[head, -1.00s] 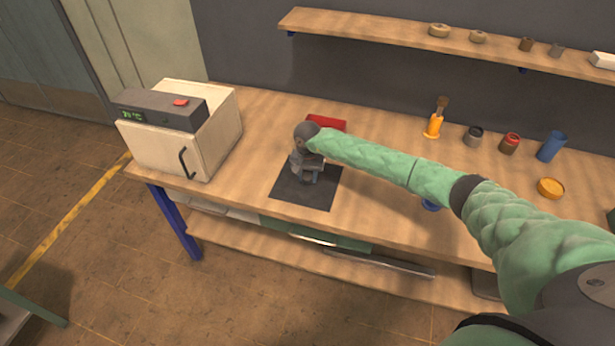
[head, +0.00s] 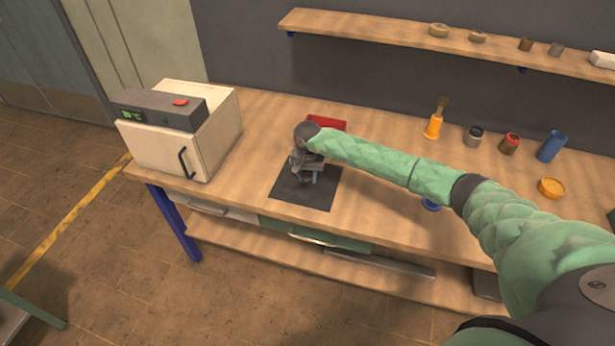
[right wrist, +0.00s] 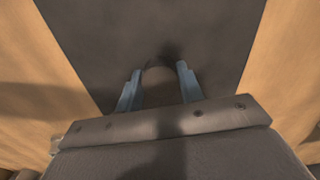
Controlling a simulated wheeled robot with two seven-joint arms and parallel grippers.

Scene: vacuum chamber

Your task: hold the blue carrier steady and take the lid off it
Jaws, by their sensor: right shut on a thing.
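My right gripper (head: 305,180) is over the dark mat (head: 325,197) on the bench. In the right wrist view, its two blue-grey fingers (right wrist: 160,88) are on either side of a round grey-brown thing (right wrist: 159,76), and it is shut on this. The thing's lower part is hidden and its colour is dim, so I cannot tell whether it is the carrier or its lid. A blue cylinder (head: 551,147) stands at the right of the bench. A small blue round thing (head: 431,205) is partly hidden by my right arm. My left gripper is out of view.
A white oven-like box (head: 185,135) stands at the bench's left end. A red tray (head: 327,124) lies behind the mat. A brush in an orange holder (head: 434,126), two small pots (head: 474,136) (head: 510,144) and a yellow dish (head: 550,187) are at the right. A shelf (head: 400,35) runs above.

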